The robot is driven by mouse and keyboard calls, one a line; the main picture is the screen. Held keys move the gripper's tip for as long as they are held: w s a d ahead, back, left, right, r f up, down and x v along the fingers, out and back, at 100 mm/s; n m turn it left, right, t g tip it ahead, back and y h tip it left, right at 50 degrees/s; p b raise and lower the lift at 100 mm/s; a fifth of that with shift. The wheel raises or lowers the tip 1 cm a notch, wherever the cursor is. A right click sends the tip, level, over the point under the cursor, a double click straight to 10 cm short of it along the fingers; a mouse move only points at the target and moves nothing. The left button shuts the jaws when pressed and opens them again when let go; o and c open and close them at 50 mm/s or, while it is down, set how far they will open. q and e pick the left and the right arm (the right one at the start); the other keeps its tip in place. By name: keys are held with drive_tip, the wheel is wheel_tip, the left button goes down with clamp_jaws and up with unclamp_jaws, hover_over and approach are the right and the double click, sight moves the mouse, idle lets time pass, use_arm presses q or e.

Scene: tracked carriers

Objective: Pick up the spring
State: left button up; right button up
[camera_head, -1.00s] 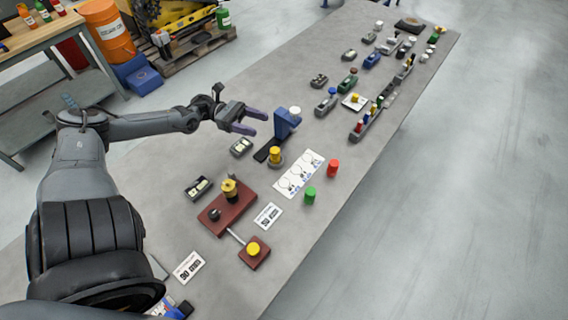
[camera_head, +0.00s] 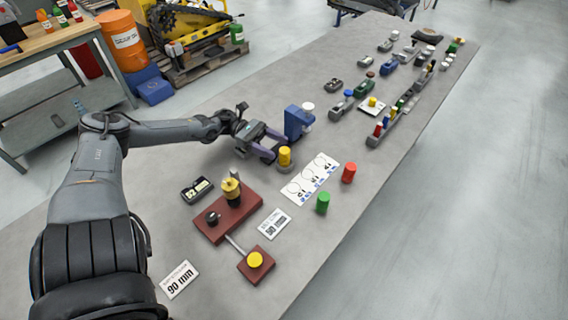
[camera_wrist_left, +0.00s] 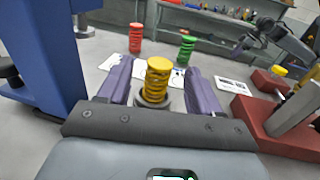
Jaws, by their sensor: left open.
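A yellow coil spring (camera_head: 285,156) stands upright on a round grey base on the table. It also shows in the left wrist view (camera_wrist_left: 158,79), between the two purple fingers of my left gripper (camera_wrist_left: 158,90). The fingers are open, one on each side of it, with gaps visible on both sides. In the head view my left gripper (camera_head: 272,144) is low over the table, just left of the spring. A red spring (camera_head: 349,173) and a green spring (camera_head: 323,203) stand apart, right of the white card.
A blue device (camera_head: 298,122) stands close behind the left gripper. A white card with circles (camera_head: 312,178) lies beside the spring. A dark red block (camera_head: 222,219) with a yellow-topped part stands nearer. Several small carriers line the far table. The table's right edge is clear.

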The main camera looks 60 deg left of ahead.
sight(289, 152)
use_arm(q)
drive_tip(key=shift+b+x, duration=0.65)
drive_tip(key=shift+x, duration=2.45)
clamp_jaws()
